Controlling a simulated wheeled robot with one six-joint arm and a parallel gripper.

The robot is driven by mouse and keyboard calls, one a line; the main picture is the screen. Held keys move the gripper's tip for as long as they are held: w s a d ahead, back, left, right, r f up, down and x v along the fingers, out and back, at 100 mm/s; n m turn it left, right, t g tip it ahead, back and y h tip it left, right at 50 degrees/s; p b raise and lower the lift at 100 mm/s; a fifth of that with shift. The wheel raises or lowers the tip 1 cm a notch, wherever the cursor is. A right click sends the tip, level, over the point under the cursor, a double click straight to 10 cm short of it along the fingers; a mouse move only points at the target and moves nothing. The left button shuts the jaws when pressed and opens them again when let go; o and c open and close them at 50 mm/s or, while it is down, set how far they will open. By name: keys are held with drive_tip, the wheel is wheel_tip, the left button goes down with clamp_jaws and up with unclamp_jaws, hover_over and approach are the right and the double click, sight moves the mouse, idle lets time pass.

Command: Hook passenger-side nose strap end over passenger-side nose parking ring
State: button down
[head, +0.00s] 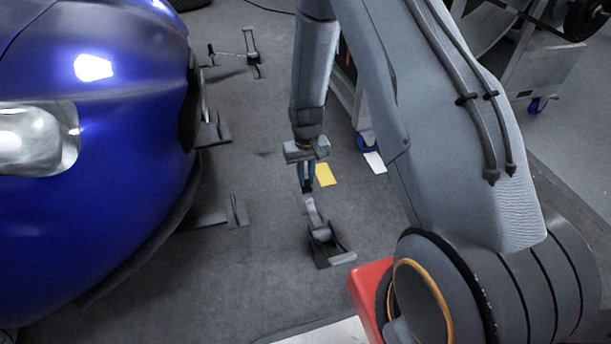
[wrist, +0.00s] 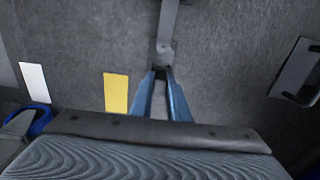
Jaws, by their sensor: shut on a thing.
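My gripper (head: 306,190) points down over the grey floor, to the right of the blue car's nose. In the wrist view its two blue fingers (wrist: 161,76) are shut on the strap end, which shows dark between the tips. The grey strap (wrist: 168,22) runs from the tips to the top edge of the wrist view. In the head view a short grey strap length (head: 311,212) leads from the fingertips down to a dark floor anchor (head: 322,240). I cannot make out a parking ring in either view.
The blue car (head: 110,150) fills the left. Dark floor brackets (head: 236,210) stand beside it, one also showing in the wrist view (wrist: 298,70). A yellow patch (head: 326,174) and a white patch (head: 375,162) lie near my gripper. A wheeled cart (head: 535,75) stands at upper right.

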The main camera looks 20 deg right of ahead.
drive_tip(key=shift+f, duration=0.6)
drive_tip(key=shift+f, duration=0.25)
drive_tip(key=c, duration=1.6)
unclamp_jaws()
drive_tip(key=shift+r, duration=0.15)
wheel_tip(320, 180, up, 8)
drive_tip(key=p, duration=0.4)
drive_tip(key=shift+f, duration=0.2)
